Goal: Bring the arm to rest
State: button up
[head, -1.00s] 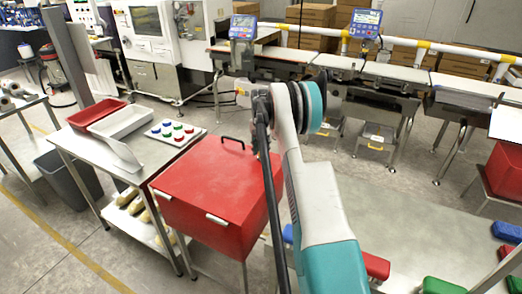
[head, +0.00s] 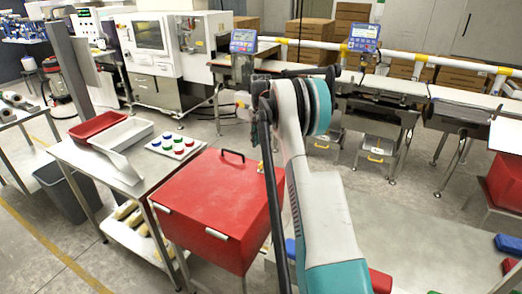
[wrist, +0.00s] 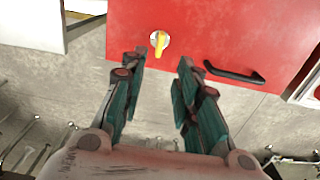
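My gripper (wrist: 160,66) shows in the wrist view with its two dark teal fingers apart and nothing between them. Its fingertips point toward a red box face with a yellow knob (wrist: 159,41) on a pale round plate and a black handle (wrist: 234,73). I cannot tell how far apart they are. In the head view my arm (head: 318,185) rises at the middle with its elbow bent, and the gripper is hidden behind it. A red box (head: 205,200) with a black handle on its lid stands left of the arm.
A steel table (head: 82,158) at left holds red and white trays (head: 122,134) and a board of coloured knobs (head: 173,145). A belt line with displays (head: 363,37) runs along the back. A steel worktop (head: 432,235) with coloured blocks (head: 508,243) lies at right.

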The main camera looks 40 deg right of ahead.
jog(key=shift+r, duration=0.35)
dwell(0.3)
jog(key=w+a+r+n+t+p, duration=0.1)
jog(key=a+r+n+t, duration=0.15)
jog(key=a+r, duration=1.35)
jog(key=s+a+r+n+t, duration=0.1)
jog(key=s+a+r+n, duration=0.2)
jog(key=a, duration=0.5)
jog(key=s+a+r+n+t, duration=0.1)
jog(key=s+a+r, duration=0.2)
jog(key=a+r, duration=0.35)
jog(key=s+a+f+n+t, duration=0.1)
jog(key=s+a+f+n, duration=0.15)
jog(key=s+a, duration=0.8)
jog(key=s+a+f+n, duration=0.1)
jog(key=s+f, duration=0.2)
jog(key=s, duration=0.3)
jog(key=s+f+n+t, duration=0.1)
jog(key=s+f+n, duration=0.1)
jog(key=s+f, duration=0.2)
jog(key=s+a+f+n+b, duration=0.1)
jog(key=s+f, duration=0.2)
jog(key=s, duration=0.6)
jog(key=shift+s+a+f+n+t, duration=0.25)
jog(key=shift+a+n+t, duration=0.05)
jog(key=shift+a+t, duration=0.05)
